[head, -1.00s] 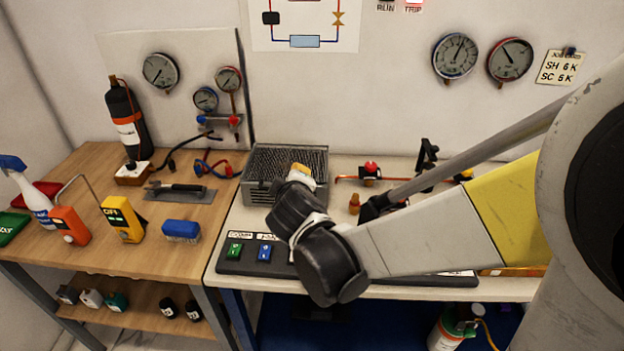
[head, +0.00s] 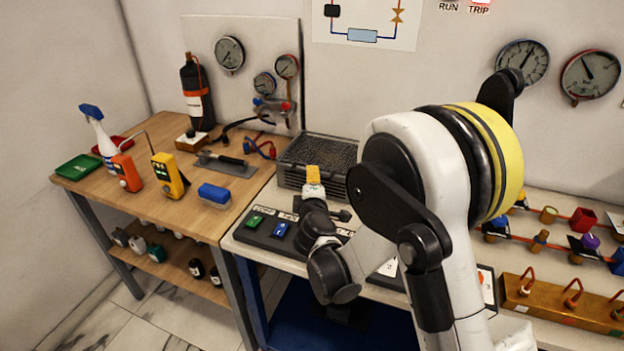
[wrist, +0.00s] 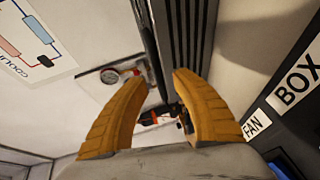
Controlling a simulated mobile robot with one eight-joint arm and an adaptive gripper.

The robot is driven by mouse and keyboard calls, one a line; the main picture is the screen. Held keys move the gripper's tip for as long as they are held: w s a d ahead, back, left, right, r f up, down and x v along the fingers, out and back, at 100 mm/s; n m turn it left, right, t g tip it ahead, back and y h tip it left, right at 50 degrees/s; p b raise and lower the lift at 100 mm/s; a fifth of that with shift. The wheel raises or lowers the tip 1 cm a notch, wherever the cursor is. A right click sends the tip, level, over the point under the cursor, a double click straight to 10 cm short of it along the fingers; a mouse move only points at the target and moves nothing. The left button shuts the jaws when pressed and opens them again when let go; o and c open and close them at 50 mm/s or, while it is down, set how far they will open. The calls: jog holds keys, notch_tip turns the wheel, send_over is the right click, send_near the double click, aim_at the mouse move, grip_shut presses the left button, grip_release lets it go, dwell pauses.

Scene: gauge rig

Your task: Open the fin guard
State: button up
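The fin guard appears to be the dark mesh cover (head: 318,149) on the grey finned box at the back left of the white bench. It looks shut, though its front right part is hidden behind my gripper and arm. My gripper (head: 313,176) has orange fingers and is at the box's near side; I cannot tell if it touches. In the wrist view my gripper (wrist: 160,80) shows two fingers apart with nothing held. A dark ribbed surface, likely the box or guard (wrist: 182,35), lies just past the fingertips.
A switch panel with green (head: 254,220) and blue (head: 280,229) switches lies in front of the box. Pipe fittings (head: 540,240) stand at right.

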jog(key=shift+w+f, duration=0.15)
jog(key=shift+w, duration=0.55)
jog(key=shift+w+f, duration=0.1)
jog(key=shift+w, duration=0.6)
grip_shut()
jog(key=shift+r, duration=0.1)
